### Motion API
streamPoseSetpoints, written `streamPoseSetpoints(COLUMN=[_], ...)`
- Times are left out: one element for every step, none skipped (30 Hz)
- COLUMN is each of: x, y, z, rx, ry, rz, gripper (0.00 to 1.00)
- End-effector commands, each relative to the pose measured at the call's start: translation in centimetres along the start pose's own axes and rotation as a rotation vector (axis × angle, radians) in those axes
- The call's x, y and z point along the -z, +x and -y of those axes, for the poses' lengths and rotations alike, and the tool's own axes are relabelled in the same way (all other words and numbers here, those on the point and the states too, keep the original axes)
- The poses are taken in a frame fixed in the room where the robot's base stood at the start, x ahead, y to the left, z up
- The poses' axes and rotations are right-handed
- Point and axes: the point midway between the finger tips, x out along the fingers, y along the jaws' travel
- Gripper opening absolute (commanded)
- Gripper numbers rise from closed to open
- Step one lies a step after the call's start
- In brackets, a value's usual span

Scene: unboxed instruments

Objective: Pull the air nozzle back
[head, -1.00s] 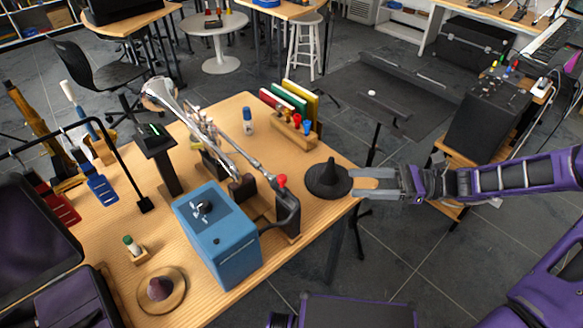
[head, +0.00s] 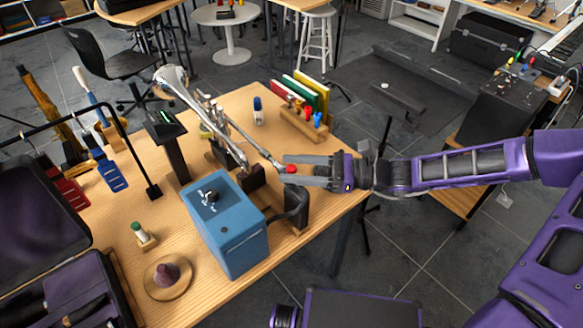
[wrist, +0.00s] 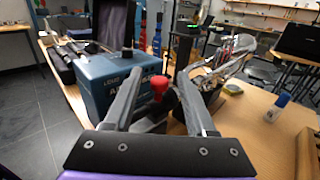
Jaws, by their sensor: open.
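The air nozzle, seen as a red tip (head: 291,169), stands near the right end of the table beside a blue air box (head: 228,230). A dark curved hose (head: 297,205) runs by the box towards the nozzle. My gripper (head: 284,173) reaches in from the right, with its fingers at the red tip. In the wrist view the red tip (wrist: 159,86) shows between the two open fingers, apart from both as far as I can tell. The blue box (wrist: 112,85) is just behind the left finger. The lower part of the nozzle is partly hidden.
A long silver brass instrument (head: 215,120) lies on stands behind the nozzle, close to my fingertips. A wooden rack (head: 303,125) and a blue bottle (head: 258,112) stand farther back on the wooden table (head: 205,285). A dark screen stand (head: 168,145) is left.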

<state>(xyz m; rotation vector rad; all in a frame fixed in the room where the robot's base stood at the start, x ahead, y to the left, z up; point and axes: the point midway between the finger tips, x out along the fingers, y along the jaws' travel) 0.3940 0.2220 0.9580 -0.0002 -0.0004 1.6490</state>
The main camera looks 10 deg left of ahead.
Motion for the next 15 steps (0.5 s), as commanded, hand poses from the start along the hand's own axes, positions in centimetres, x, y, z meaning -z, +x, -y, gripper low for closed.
streamPoseSetpoints(x=[0.01,0.01,0.01,0.01,0.00,0.00,0.00,0.00,0.00,0.00,0.00,0.00,0.00,0.00,0.00], y=[0.35,0.48,0.62,0.68,0.72,0.74,0.74,0.74,0.73,0.73,0.72,0.71,0.71,0.71,0.70], z=[-0.04,-0.04,-0.04,-0.04,-0.03,-0.03,-0.03,-0.03,-0.03,-0.03,-0.03,-0.03,-0.03,-0.03,-0.03], rx=[-0.001,-0.001,-0.001,-0.001,-0.001,-0.001,-0.001,-0.001,-0.001,-0.001,-0.001,-0.001,0.000,0.000,0.000], ry=[0.000,0.000,0.000,0.000,0.000,0.000,0.000,0.000,0.000,0.000,0.000,0.000,0.000,0.000,0.000], rz=[0.001,0.000,0.000,0.000,0.000,0.000,0.000,0.000,0.000,0.000,0.000,0.000,0.000,0.000,0.000], gripper=[0.56,0.56,0.56,0.56,0.56,0.56,0.56,0.56,0.56,0.56,0.56,0.51,0.46,0.40,0.33])
